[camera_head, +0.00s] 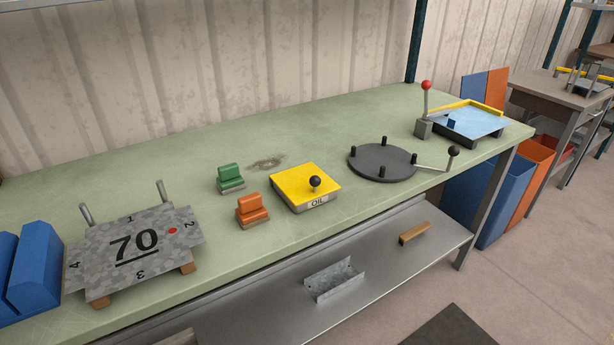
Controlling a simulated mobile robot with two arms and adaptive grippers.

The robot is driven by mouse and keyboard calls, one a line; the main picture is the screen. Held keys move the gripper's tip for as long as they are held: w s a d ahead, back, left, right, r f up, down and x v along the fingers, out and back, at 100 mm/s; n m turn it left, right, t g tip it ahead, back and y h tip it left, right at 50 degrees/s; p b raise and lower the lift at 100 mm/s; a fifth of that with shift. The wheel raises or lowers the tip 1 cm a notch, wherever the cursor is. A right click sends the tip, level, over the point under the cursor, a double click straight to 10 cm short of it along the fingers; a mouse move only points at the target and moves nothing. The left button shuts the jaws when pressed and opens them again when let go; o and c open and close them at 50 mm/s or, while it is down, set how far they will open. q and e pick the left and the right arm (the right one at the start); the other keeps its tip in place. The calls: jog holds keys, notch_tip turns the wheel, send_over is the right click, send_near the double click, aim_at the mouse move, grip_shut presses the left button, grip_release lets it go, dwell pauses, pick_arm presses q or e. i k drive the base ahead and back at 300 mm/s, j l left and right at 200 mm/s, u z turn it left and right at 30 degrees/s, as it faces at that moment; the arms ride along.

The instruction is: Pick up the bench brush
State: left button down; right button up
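A small brown, wood-coloured long block (415,233) lies on the grey lower shelf (375,262), under the green bench top. It may be the bench brush, but bristles are too small to make out. No other thing in view looks plainly like a brush. Neither of my grippers shows in the camera_head view.
On the green bench (215,160) stand a grey plate marked 70 (135,245), green (231,178) and orange (252,209) blocks, a yellow OIL box (305,187) and a dark turntable (382,162). A metal channel (334,280) lies on the lower shelf.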

aim_at(408, 237)
jog(key=i+l+u, duration=0.1)
jog(key=i+l, duration=0.25)
jog(key=i+l+u, duration=0.1)
jog(key=i+l, duration=0.2)
jog(key=l, duration=0.3)
